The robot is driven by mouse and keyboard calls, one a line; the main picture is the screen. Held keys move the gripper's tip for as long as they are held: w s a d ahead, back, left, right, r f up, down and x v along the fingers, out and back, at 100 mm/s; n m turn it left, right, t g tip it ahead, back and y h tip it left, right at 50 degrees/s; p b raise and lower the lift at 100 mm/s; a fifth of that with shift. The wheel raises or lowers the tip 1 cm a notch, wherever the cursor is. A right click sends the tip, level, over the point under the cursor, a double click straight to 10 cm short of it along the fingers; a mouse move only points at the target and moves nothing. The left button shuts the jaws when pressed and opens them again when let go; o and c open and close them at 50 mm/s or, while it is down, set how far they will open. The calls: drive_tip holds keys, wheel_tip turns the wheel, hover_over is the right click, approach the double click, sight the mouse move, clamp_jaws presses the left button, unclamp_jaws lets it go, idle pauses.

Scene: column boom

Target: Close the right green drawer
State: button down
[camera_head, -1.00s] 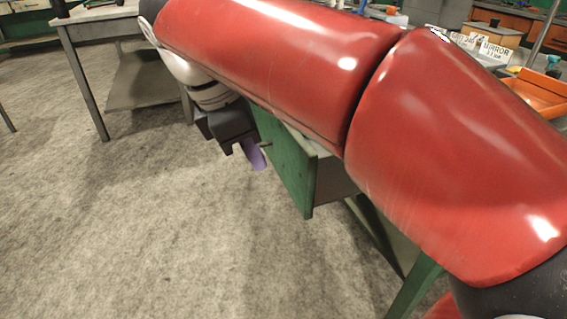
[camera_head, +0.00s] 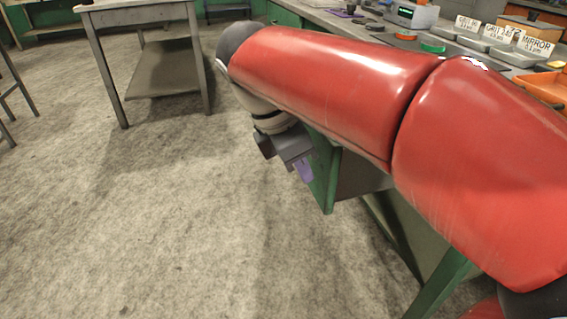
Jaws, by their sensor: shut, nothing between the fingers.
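The green drawer front (camera_head: 325,178) shows below my red arm, standing out from under the workbench, with its grey side (camera_head: 360,177) visible behind it, so the drawer is open. My gripper (camera_head: 303,172), dark grey with purple fingertips, is at the outer left side of the drawer front, pointing down. The fingers are shut and empty. They overlap the front's left edge in the picture; I cannot tell whether they touch it. My arm hides the top of the drawer and the bench edge above it.
The workbench top (camera_head: 315,17) carries labelled grey trays (camera_head: 516,52), an orange bin (camera_head: 543,86) and a small device (camera_head: 411,14). A green bench leg (camera_head: 440,285) stands at lower right. A grey table (camera_head: 135,12) stands at upper left. The floor (camera_head: 180,230) between is clear.

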drive_tip(key=shift+w+d, duration=0.1)
drive_tip(key=shift+d, duration=0.35)
drive_tip(key=shift+d, duration=0.1)
